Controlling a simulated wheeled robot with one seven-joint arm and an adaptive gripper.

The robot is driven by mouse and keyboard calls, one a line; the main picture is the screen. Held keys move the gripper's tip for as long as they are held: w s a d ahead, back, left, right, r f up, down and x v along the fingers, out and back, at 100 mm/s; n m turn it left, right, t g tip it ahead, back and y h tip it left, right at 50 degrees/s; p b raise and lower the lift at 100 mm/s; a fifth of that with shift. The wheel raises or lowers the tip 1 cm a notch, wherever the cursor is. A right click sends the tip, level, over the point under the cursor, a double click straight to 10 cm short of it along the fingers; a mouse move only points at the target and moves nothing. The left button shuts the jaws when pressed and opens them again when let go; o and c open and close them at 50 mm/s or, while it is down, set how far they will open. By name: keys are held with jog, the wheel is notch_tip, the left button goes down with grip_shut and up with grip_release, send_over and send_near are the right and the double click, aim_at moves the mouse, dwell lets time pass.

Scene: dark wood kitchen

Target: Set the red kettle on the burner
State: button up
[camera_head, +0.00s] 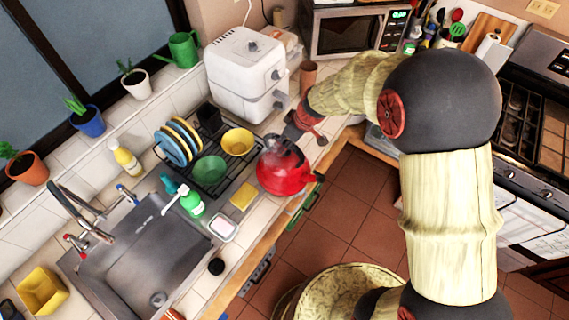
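The red kettle (284,173) stands near the counter's front edge, right of the dish rack. Its dark handle is on its upper side. My gripper (288,133) is at the kettle's upper side, close to the handle. The fingers are too small and dark to tell whether they are open or shut on the handle. The stove (520,120) with its dark burner grates is at the right edge of the view, partly hidden behind my arm.
A dish rack (214,186) with plates and bowls, a yellow sponge (243,196) and a green soap bottle (191,202) lie left of the kettle. A white air fryer (245,75) and a microwave (352,33) stand behind. Open floor (345,210) lies between counter and stove.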

jog(key=shift+c, duration=1.3)
grip_shut()
jog(key=shift+w+r, duration=0.1)
jog(key=shift+w, duration=0.05)
